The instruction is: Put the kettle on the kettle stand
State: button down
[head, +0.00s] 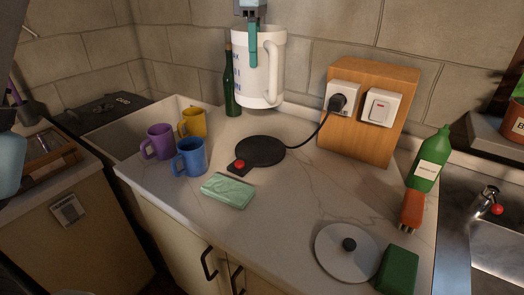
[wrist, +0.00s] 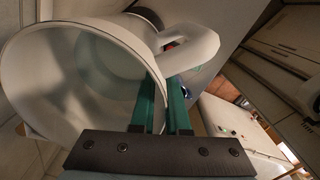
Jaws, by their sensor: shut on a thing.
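The kettle (head: 270,85) is a white, open-topped jug with its handle on the right in the head view. My gripper (head: 253,60) has teal fingers and is shut on the kettle's upper wall. In the wrist view the fingers (wrist: 165,110) are at the rim beside the handle, and the kettle (wrist: 60,90) looks empty inside. The kettle is roughly upright and appears held above the worktop. The kettle stand (head: 262,150) is a bare black disc with a red button, lower in the picture than the kettle. A cord runs from it to the socket.
Purple (head: 159,142), yellow (head: 192,122) and blue (head: 190,157) mugs stand left of the stand. A green cloth (head: 228,191) lies in front. A dark bottle (head: 232,90) stands behind. A wooden socket block (head: 345,140) is at right. A lid (head: 340,262) lies front right.

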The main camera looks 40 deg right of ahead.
jog(key=b, duration=0.3)
send_over(256, 108)
jog(key=f, duration=0.6)
jog(key=shift+w+d+f, duration=0.15)
jog(key=shift+w+d, duration=0.15)
jog(key=shift+w, duration=0.1)
jog(key=shift+f+p, duration=1.45)
jog(key=shift+f, duration=3.7)
jog(key=c, duration=1.3)
grip_release()
jog(key=shift+f, duration=0.15)
jog(key=o, duration=0.4)
notch_tip(256, 108, up, 12)
jog(key=b, duration=0.2)
jog(key=shift+b, duration=0.35)
jog(key=shift+a, duration=0.15)
